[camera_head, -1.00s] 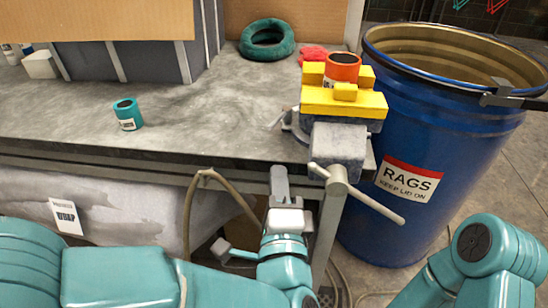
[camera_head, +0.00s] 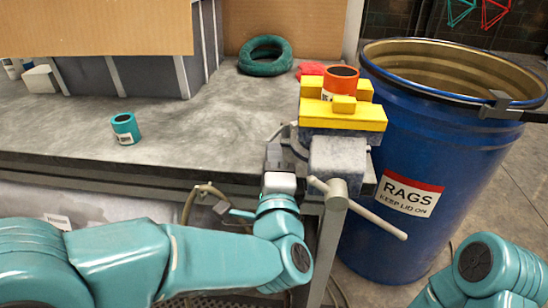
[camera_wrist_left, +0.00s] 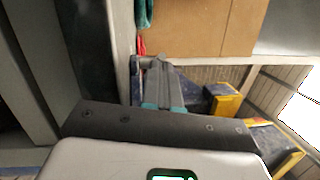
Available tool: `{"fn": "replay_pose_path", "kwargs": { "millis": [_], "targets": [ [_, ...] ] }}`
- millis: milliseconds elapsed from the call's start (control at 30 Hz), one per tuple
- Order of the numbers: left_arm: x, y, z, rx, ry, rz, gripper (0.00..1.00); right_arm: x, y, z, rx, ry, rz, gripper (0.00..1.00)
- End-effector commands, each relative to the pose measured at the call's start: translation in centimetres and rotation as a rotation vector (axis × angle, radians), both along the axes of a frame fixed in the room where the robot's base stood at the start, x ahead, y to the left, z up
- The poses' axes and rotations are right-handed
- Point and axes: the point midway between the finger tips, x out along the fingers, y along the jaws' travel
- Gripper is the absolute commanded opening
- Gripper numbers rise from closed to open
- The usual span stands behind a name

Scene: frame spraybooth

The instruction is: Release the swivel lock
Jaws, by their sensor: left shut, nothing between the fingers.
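The vise (camera_head: 338,155) is bolted at the bench's right front corner. It has yellow jaw covers (camera_head: 342,114) with an orange can (camera_head: 340,80) held in them. The swivel lock looks like a small grey lever (camera_head: 277,131) at the left of the vise base, partly hidden by my gripper. My left gripper (camera_head: 273,150) is shut and empty, upright at the bench's front edge, just left of the vise base and close to the lever. Contact cannot be told. In the left wrist view, its closed fingers (camera_wrist_left: 158,83) point toward the vise side. My right gripper is out of view.
A blue rag drum (camera_head: 400,235) stands right of the vise. The vise's handle bar (camera_head: 370,212) sticks out in front. A teal can (camera_head: 125,128), a teal tape roll (camera_head: 265,55) and a red rag (camera_head: 311,69) lie on the bench. The bench middle is clear.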

Motion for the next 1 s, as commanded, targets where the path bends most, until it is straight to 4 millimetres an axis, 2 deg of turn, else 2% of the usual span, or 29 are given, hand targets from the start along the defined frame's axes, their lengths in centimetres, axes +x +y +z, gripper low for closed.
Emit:
{"fn": "replay_pose_path", "kwargs": {
  "millis": [767,1000],
  "targets": [
    [0.3,1.5,0.0,-0.001,-0.001,-0.135,0.0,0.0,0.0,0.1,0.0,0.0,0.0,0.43],
    [0.7,2.6,0.0,0.001,0.0,-0.227,0.0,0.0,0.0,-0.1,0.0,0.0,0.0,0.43]
  ]
}}
